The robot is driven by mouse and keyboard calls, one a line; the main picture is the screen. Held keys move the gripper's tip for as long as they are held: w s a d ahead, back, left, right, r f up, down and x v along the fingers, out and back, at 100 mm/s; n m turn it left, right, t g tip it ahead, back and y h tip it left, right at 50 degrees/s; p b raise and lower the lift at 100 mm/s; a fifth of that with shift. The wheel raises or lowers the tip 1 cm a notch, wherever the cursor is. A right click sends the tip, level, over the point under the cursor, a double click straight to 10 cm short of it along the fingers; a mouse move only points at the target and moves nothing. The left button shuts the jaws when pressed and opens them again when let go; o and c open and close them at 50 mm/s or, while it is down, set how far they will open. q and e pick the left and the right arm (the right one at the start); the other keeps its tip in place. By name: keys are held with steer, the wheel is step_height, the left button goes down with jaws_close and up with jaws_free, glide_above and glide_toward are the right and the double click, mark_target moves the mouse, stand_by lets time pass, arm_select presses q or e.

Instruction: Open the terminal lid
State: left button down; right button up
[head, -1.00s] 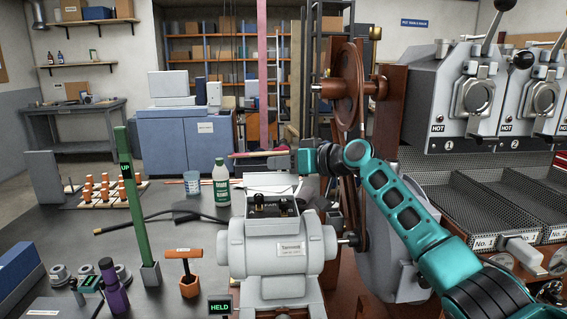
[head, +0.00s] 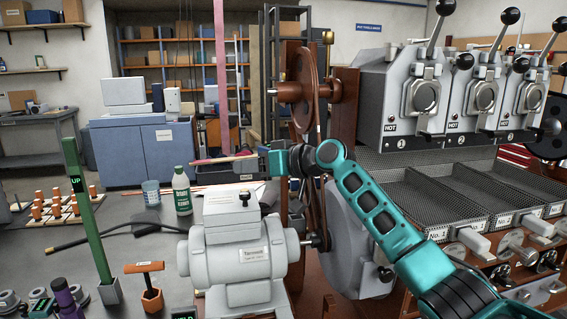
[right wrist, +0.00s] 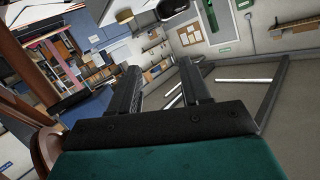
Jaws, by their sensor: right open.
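The grey-white motor (head: 235,258) stands on the bench in the lower middle of the head view. Its terminal box (head: 222,234) is on top, and the pale terminal lid (head: 218,203) lies closed over it, with a small black knob (head: 245,195) on it. The inside of the box is hidden. My right gripper (head: 222,162) is open and empty, above and behind the lid, its fingers pointing left and apart from the lid. The right wrist view shows its two dark fingers (right wrist: 160,72) spread with nothing between them. My left gripper is out of view.
A brown flywheel (head: 302,88) and its belt stand just right of the motor. A green post (head: 88,210) and an orange T-handle (head: 147,267) are to the left. A green-white bottle (head: 181,190) and a glass (head: 151,192) stand behind. Roaster trays (head: 405,200) are at right.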

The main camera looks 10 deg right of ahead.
steer(key=v, duration=0.9)
steer(key=shift+s+d+b, duration=0.2)
steer(key=shift+b, duration=0.15)
steer(key=shift+r, duration=0.15)
